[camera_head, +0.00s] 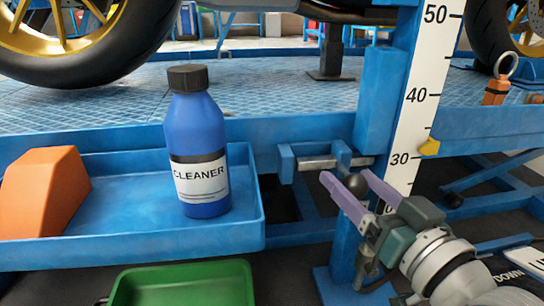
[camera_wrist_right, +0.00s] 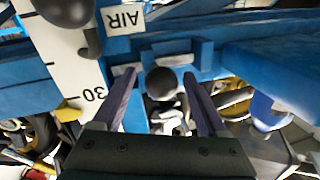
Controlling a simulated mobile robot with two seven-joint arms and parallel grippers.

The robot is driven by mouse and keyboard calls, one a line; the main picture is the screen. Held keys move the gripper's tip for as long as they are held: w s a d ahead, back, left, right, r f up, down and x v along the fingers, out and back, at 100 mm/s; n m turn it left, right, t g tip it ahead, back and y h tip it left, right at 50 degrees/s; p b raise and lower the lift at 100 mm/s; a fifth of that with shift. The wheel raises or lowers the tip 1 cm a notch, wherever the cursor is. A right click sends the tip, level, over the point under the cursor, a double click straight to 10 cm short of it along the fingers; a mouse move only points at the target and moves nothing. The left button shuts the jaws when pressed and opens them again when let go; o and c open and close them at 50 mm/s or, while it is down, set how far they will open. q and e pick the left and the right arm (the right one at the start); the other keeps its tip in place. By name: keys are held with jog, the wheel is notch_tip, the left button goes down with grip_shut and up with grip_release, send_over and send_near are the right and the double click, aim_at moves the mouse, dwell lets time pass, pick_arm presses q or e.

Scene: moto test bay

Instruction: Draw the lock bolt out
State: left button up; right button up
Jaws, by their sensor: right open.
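The lock bolt (camera_head: 318,163) is a silver rod lying level through blue brackets on the lift's side. Its dark ball knob (camera_head: 355,185) shows near its right end; in the right wrist view the round black knob (camera_wrist_right: 161,84) is centred. My right gripper (camera_head: 346,177) is open, with its two purple fingers spread on either side of the knob. In the right wrist view the fingers (camera_wrist_right: 159,75) stand left and right of the knob with gaps, so it is not gripped. I cannot tell exactly how deep the knob sits. My left gripper is not in view.
A blue side tray (camera_head: 90,250) holds a blue cleaner bottle (camera_head: 205,150) and an orange block (camera_head: 42,195). A green tray (camera_head: 185,285) is below. A white height scale (camera_head: 425,75) with a yellow pointer (camera_head: 430,147) stands right of the bolt. Motorcycle wheels rest on the platform above.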

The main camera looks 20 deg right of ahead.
jog(key=shift+c, duration=0.4)
jog(key=shift+a, duration=0.1)
grip_shut()
dwell(0.8)
